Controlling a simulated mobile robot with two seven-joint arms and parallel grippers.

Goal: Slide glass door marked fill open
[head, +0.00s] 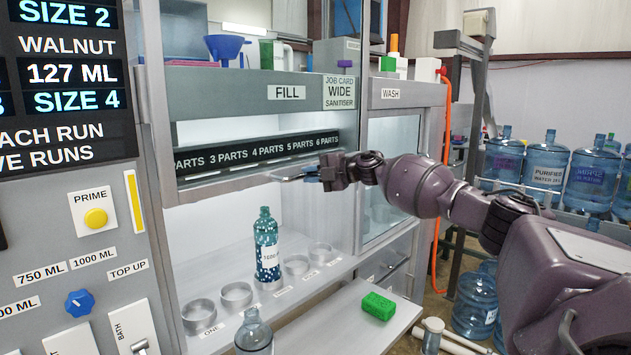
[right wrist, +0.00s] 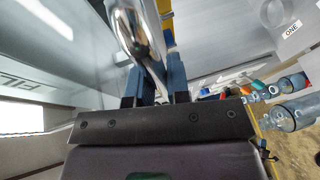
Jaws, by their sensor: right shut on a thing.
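The glass door marked FILL (head: 255,135) is a vertical sliding pane under the FILL label (head: 286,92). Its lower edge stands well above the counter, leaving an opening beneath it. My right gripper (head: 312,174) is at the right end of the door's lower edge, shut on the shiny metal handle (head: 285,178). In the right wrist view the handle (right wrist: 137,35) runs between the blue fingers of the gripper (right wrist: 155,85). How firmly the fingers meet it is partly hidden. My left gripper is not in view.
Inside the bay stand a teal patterned bottle (head: 267,250) and several shallow round dishes (head: 236,293). A clear bottle (head: 253,332) and a green sponge (head: 378,305) are in front. The WASH door (head: 390,170) is to the right. Large water jugs (head: 545,165) stand farther right.

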